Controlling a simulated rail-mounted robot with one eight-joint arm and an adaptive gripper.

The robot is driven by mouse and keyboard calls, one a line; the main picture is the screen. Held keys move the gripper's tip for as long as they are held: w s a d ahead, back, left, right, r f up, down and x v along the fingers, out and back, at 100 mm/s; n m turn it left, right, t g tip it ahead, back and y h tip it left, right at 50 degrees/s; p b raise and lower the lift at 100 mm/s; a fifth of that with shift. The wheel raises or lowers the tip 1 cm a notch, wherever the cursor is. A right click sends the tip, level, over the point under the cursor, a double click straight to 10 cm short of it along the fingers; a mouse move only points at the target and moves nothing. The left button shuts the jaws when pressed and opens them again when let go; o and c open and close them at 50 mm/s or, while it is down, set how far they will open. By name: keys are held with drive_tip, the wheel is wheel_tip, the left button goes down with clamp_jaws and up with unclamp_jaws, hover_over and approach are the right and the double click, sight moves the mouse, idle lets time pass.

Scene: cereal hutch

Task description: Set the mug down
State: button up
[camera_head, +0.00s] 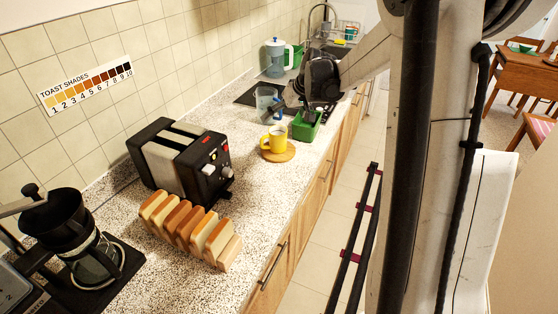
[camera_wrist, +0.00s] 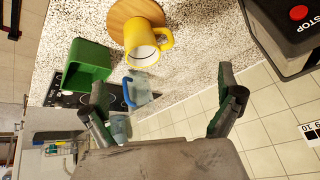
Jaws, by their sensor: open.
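The yellow mug (camera_head: 277,139) stands upright on a round wooden coaster (camera_head: 281,157) on the speckled counter. In the wrist view, the mug (camera_wrist: 141,55) shows its open rim and handle, with the coaster (camera_wrist: 118,14) under and beside it. My gripper (camera_head: 301,109) is open and empty, past the mug towards the sink end and apart from it. In the wrist view, the gripper's two fingers (camera_wrist: 163,87) are spread wide with nothing between them, and the mug lies beyond them.
A green box (camera_head: 306,129) and a clear, blue-handled jug (camera_head: 266,103) stand close to my gripper. A black toaster (camera_head: 180,160) and a toast rack (camera_head: 190,230) stand nearer on the counter. Speckled counter is clear between toaster and coaster. The counter's front edge runs close to the coaster.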

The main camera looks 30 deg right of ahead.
drive_tip(key=s+a+r, duration=0.5)
drive_tip(key=s+a, duration=0.2)
drive_tip(key=s, duration=0.1)
drive_tip(key=s+a+r, duration=0.4)
drive_tip(key=s+a, duration=0.2)
drive_tip(key=s, duration=0.1)
drive_tip(key=s+a+f, duration=0.1)
drive_tip(key=s+a, duration=0.3)
drive_tip(key=s, duration=0.5)
drive_tip(key=s+a+f+t+h, duration=0.1)
drive_tip(key=s+a, duration=0.3)
drive_tip(key=s, duration=0.6)
drive_tip(key=shift+h, duration=0.3)
drive_tip(key=shift+f, duration=0.25)
wheel_tip(320, 180, down, 8)
drive_tip(key=b, duration=0.8)
drive_tip(key=shift+r, duration=0.1)
